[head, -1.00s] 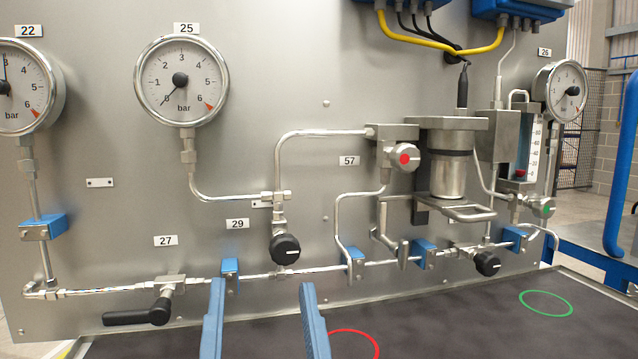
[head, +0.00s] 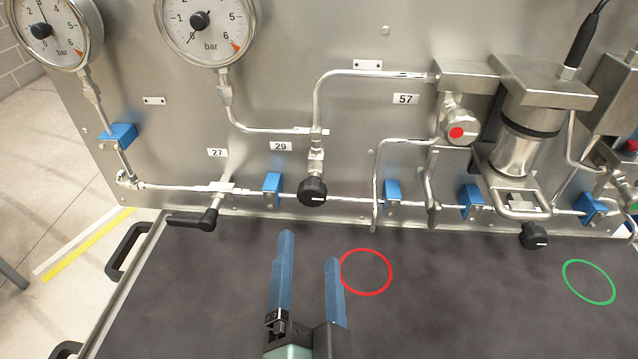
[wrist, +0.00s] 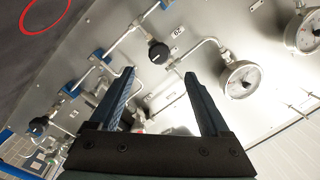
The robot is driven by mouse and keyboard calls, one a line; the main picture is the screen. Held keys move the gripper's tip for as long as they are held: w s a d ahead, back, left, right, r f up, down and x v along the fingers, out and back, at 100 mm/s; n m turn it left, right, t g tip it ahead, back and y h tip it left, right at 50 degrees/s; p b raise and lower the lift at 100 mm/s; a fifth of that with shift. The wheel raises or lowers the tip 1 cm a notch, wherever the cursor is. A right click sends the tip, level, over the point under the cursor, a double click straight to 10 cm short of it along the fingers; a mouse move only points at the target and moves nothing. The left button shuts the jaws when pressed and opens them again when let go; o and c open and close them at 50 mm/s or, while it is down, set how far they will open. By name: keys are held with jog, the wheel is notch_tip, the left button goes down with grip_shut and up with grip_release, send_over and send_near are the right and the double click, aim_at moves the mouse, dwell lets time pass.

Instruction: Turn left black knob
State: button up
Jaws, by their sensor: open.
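The left black knob (head: 312,191) is a round black knob with a pale mark, on a vertical pipe fitting under label 29 in the head view. It also shows in the wrist view (wrist: 159,52), just beyond the fingertips and between their lines. My gripper (head: 310,250) has two blue fingers, spread apart with nothing between them. In the head view its fingertips show below the knob, apart from it, over the dark surface. The gripper also shows in the wrist view (wrist: 158,73). A second black knob (head: 534,235) sits further right on the panel.
A black lever handle (head: 193,220) lies left of the knob, under label 27. Blue pipe clamps (head: 272,190) flank the knob. A red-dotted valve (head: 460,131) is at upper right. The dark surface (head: 200,290) with red (head: 366,271) and green rings is otherwise clear.

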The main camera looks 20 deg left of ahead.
aim_at(312, 199)
jog(key=b+x, duration=0.3)
jog(key=x, duration=0.7)
jog(key=shift+w+r, duration=0.1)
jog(key=shift+w, duration=0.1)
jog(key=shift+x, duration=0.9)
grip_shut()
